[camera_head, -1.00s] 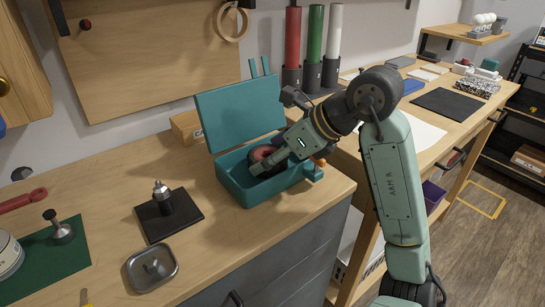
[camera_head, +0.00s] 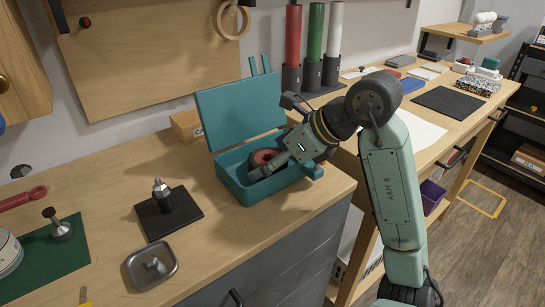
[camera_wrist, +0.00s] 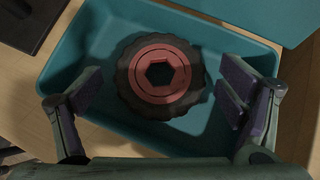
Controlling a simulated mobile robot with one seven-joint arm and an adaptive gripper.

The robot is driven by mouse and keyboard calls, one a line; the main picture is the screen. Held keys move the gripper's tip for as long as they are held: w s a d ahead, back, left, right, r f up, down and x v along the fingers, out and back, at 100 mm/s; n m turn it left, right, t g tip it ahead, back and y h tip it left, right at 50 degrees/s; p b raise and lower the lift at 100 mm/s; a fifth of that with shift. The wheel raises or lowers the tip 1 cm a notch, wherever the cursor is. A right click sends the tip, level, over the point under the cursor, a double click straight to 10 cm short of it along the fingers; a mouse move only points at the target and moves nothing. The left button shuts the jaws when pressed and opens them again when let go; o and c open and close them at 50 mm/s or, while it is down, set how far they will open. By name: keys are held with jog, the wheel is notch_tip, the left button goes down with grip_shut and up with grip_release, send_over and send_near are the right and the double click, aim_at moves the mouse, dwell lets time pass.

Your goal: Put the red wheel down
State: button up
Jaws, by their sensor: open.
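The red wheel (camera_wrist: 160,76), a red hub with a hexagonal hole inside a dark knobbly tyre, lies flat in the teal box in the wrist view. In the head view the wheel (camera_head: 263,157) shows partly, behind my gripper. The teal box (camera_head: 237,193) stands on the bench with its lid (camera_head: 240,112) raised at the back. My gripper (camera_wrist: 162,98) is open, one finger on each side of the wheel with a gap to the tyre on both sides. In the head view my gripper (camera_head: 268,171) reaches into the box from the right.
A black mat (camera_head: 184,222) with a metal-tipped post (camera_head: 161,190) lies left of the box. A small grey metal tray (camera_head: 138,275) sits nearer the front. The bench's front edge runs close to the box. Bare wood lies in front of the box.

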jog(key=shift+d+r, duration=0.1)
jog(key=shift+r, duration=0.15)
jog(key=b+v, duration=0.1)
jog(key=v, duration=1)
jog(key=shift+d+r, duration=0.25)
jog(key=shift+s+a, duration=0.1)
jog(key=shift+s, duration=0.05)
jog(key=shift+c, duration=0.5)
